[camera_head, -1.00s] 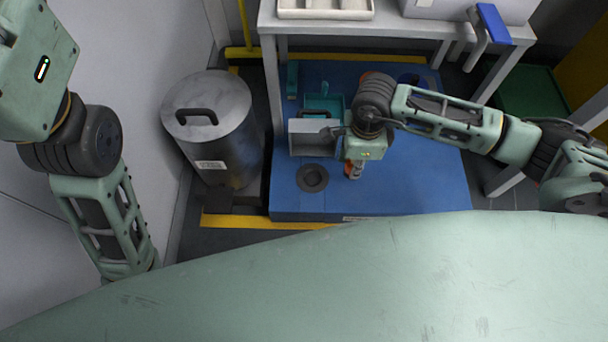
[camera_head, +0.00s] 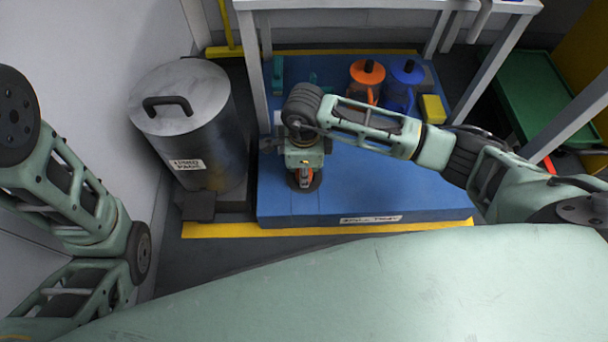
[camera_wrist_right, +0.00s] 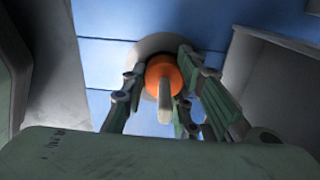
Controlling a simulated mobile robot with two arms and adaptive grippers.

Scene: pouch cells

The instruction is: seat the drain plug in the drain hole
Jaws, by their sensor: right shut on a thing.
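The drain plug (camera_wrist_right: 163,72) is orange with a pale upright tab. It sits between the fingers of my right gripper (camera_wrist_right: 163,88), which is shut on it. In the head view my right gripper (camera_head: 304,180) points down over the near left part of the blue spill tray (camera_head: 390,190). A bit of orange shows between its fingers. The drain hole's grey ring (camera_wrist_right: 148,44) shows just behind the plug in the right wrist view. In the head view the gripper mostly covers it. I cannot tell whether the plug touches the hole. My left gripper is out of view; only its arm shows.
An orange jug (camera_head: 367,78) and a blue jug (camera_head: 403,85) stand at the tray's back, with a yellow block (camera_head: 433,109) beside them. A metal bin (camera_head: 195,120) stands left of the tray. Table legs (camera_head: 253,75) rise near it. The tray's right front is clear.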

